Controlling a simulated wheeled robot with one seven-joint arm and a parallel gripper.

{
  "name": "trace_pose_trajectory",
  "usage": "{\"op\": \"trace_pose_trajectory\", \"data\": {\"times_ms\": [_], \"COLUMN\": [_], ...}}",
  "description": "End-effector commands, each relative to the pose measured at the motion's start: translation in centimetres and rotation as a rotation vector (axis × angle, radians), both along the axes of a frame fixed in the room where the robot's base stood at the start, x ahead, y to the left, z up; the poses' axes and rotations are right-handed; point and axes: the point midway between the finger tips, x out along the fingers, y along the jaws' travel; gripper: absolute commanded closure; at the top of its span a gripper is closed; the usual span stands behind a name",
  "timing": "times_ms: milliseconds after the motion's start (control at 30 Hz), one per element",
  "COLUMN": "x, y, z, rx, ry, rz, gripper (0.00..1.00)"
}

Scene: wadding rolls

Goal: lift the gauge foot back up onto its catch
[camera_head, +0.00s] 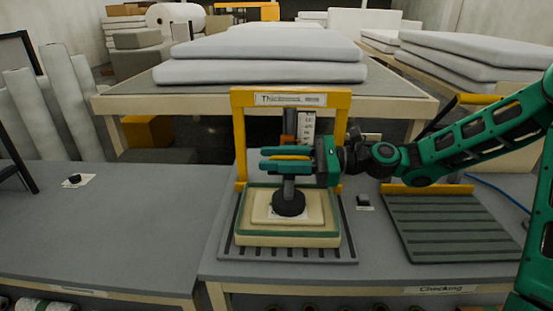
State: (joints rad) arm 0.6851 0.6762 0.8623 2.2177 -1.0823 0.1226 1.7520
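The thickness gauge is a yellow frame (238,135) labelled "Thickness", with a white scale (306,127) and an orange-brown slide (289,124) behind my gripper. Its foot, a black round disc (288,204) on a short grey stem (288,186), stands upright and appears to rest on a cream layered pad (255,230) with a green edge. My green gripper (284,158) reaches in from the right, its fingers level at the top of the stem. A yellow strip shows between the fingers; whether they close on it is unclear. The catch is hidden or too small to make out.
The pad lies on a dark ribbed tray (348,250). Another ribbed tray (450,225) labelled "Checking" lies to the right, and a small black item (363,200) sits between them. The left table (120,235) is mostly clear. Stacked white slabs (260,70) lie on a table behind.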

Motion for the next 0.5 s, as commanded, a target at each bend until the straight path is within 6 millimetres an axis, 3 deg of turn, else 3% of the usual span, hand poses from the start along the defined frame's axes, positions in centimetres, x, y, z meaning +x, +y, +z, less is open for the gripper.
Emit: {"op": "trace_pose_trajectory", "data": {"times_ms": [133,233,267,500], "x": [0.0,0.0,0.0,0.08], "y": [-0.03,-0.04,-0.04,-0.07], "z": [0.0,0.0,0.0,0.45], "rx": [0.0,0.0,0.0,0.0], "ry": [0.0,0.0,0.0,-0.002], "rz": [0.0,0.0,0.0,-0.001], "gripper": [0.74,0.98,1.0,1.0]}}
